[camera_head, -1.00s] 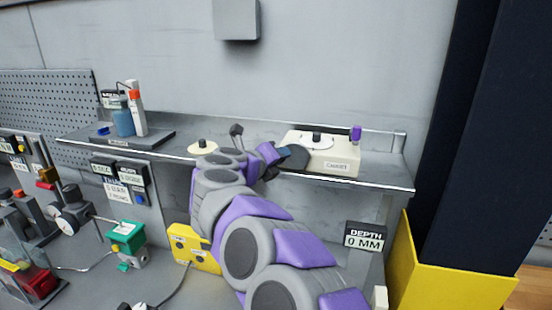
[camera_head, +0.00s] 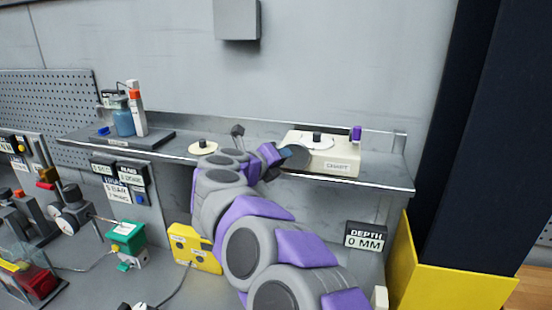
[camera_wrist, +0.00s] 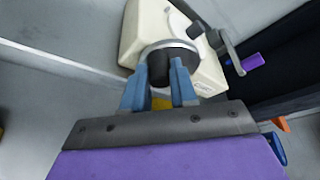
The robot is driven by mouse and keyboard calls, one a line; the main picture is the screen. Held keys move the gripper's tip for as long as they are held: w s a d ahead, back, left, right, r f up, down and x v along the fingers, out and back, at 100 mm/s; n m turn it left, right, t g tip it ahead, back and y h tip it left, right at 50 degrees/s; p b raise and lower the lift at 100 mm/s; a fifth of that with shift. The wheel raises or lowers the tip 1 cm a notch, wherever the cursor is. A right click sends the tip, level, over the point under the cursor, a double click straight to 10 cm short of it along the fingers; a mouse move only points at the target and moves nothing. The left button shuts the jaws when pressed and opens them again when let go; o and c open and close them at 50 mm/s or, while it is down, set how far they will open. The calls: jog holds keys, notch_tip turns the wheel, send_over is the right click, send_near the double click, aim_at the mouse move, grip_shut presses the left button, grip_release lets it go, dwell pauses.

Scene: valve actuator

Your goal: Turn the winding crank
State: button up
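The winding crank sits on a cream box (camera_head: 333,160) on the right part of the shelf. A pale disc with a black hub (camera_head: 316,138) lies on top, and a purple handle (camera_head: 356,133) stands at its right. The wrist view shows the grey crank arm (camera_wrist: 228,48) and the purple handle (camera_wrist: 252,62) at upper right. My gripper (camera_wrist: 160,75) is at the left of the box. Its blue fingers flank a black knob (camera_wrist: 160,68) in front of a dark round face. Whether both fingers touch it is unclear. The purple handle is clear of the fingers.
The shelf (camera_head: 385,172) has a thin front edge close under my wrist. A blue bottle (camera_head: 123,122) stands at its left. A depth display (camera_head: 366,237) reading 0 MM hangs below. A dark pillar (camera_head: 485,140) with a yellow base (camera_head: 450,285) bounds the right side.

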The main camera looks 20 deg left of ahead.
jog(key=o, duration=0.4)
jog(key=shift+d+r, duration=0.1)
jog(key=shift+d, duration=0.15)
jog(key=p+v, duration=0.1)
jog(key=v, duration=1.6)
jog(key=shift+a, duration=0.3)
jog(key=shift+s, duration=0.1)
